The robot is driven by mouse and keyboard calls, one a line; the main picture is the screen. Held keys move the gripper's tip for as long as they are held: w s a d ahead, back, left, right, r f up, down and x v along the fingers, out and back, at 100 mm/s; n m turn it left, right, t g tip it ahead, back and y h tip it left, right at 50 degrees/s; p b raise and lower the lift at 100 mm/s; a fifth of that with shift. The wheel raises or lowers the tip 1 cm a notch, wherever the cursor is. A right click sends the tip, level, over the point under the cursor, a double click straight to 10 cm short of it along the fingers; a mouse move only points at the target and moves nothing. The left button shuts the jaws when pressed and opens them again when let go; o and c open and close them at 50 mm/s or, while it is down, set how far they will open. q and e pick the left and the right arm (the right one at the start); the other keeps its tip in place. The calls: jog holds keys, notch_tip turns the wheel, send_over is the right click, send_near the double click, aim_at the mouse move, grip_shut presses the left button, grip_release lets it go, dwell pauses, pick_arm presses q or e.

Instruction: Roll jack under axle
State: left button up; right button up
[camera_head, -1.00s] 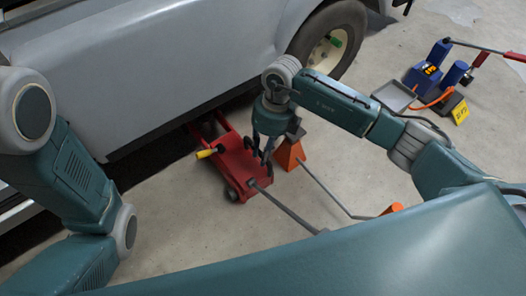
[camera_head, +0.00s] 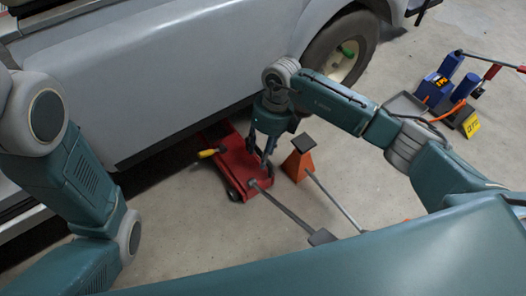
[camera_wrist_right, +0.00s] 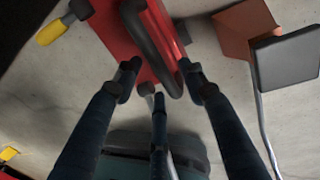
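The red floor jack (camera_head: 234,163) sits low on the floor beside the grey vehicle's sill, its far end in the shadow under the body. It has a yellow-ended grip (camera_head: 208,153) on its left and a long grey lever (camera_head: 285,210) toward me. My right gripper (camera_head: 262,162) reaches down over the jack. In the right wrist view its fingers (camera_wrist_right: 159,76) close around a black bar on the red jack (camera_wrist_right: 118,28), on both sides of it; exact contact is hard to see. The axle is hidden under the vehicle. My left gripper is outside the view.
The grey vehicle (camera_head: 180,75) with its wheel (camera_head: 345,58) fills the back. An orange stand (camera_head: 299,160) with a dark top stands close right of the jack, a grey rod beside it. Blue equipment (camera_head: 435,88), a grey tray (camera_head: 405,106) and a yellow sign (camera_head: 471,125) are farther right.

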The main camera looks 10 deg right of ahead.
notch_tip(320, 180, up, 12)
jog(key=d, duration=0.2)
jog(key=shift+w, duration=0.4)
jog(key=shift+d+f, duration=0.1)
